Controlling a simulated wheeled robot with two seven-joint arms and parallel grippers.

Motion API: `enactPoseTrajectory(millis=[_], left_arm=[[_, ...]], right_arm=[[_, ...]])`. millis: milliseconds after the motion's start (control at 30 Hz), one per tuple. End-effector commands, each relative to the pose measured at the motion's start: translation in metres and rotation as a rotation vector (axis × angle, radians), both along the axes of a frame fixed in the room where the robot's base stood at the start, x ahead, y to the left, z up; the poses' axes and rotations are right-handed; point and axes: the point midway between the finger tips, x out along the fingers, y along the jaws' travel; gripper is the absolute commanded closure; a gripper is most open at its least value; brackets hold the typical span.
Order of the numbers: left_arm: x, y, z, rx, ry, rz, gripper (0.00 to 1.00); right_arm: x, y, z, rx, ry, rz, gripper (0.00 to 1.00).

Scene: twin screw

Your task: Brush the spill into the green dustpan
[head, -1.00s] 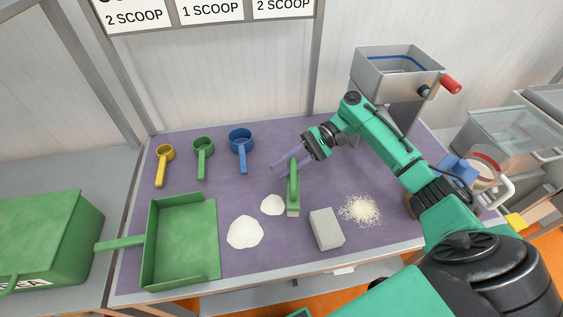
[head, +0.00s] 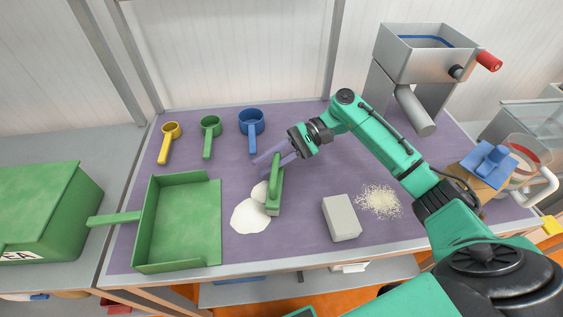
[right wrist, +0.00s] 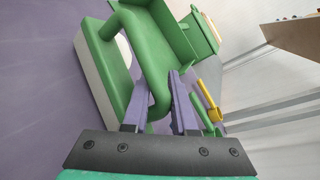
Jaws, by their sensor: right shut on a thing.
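My right gripper (head: 272,158) is shut on the handle of a green brush (head: 274,192), which stands on the purple mat. The right wrist view also shows the brush (right wrist: 155,50) between the fingers (right wrist: 162,100). The brush is at the right edge of the white powder spill (head: 250,216) and hides part of it. The green dustpan (head: 184,220) lies left of the spill, its open side facing it and its handle pointing left. My left gripper is not in view.
Yellow (head: 170,130), green (head: 210,124) and blue (head: 251,120) scoops lie behind. A grey block (head: 341,218) and a pale grainy pile (head: 379,201) are right of the brush. A green box (head: 40,205) stands left. The mat between spill and dustpan is clear.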

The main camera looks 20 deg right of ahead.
Motion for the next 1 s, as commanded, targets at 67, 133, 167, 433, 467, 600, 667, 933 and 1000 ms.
enactPoseTrajectory(millis=[67, 133, 167, 433, 467, 600, 667, 933, 1000], left_arm=[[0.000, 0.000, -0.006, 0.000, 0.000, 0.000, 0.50], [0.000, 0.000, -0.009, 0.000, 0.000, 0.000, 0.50], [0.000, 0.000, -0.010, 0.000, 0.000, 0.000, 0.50], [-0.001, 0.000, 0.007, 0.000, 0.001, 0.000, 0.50], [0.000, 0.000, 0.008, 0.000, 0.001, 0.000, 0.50], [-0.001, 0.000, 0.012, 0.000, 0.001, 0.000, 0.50], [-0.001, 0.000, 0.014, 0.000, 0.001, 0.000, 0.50], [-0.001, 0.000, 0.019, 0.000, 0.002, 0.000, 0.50], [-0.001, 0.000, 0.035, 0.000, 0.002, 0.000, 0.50]], right_arm=[[0.002, 0.010, -0.002, 0.001, -0.003, 0.002, 1.00], [0.004, 0.019, -0.002, 0.000, -0.002, 0.002, 1.00], [0.005, 0.022, -0.002, 0.001, -0.003, 0.002, 1.00], [0.011, 0.056, 0.004, 0.004, 0.000, 0.002, 1.00], [0.012, 0.059, 0.003, 0.002, 0.000, 0.002, 1.00], [0.016, 0.076, 0.003, 0.002, -0.001, 0.001, 1.00], [0.017, 0.084, 0.002, 0.003, 0.000, 0.002, 1.00], [0.024, 0.116, 0.002, 0.002, 0.000, 0.002, 1.00], [0.024, 0.114, 0.016, -0.001, 0.000, -0.001, 1.00]])
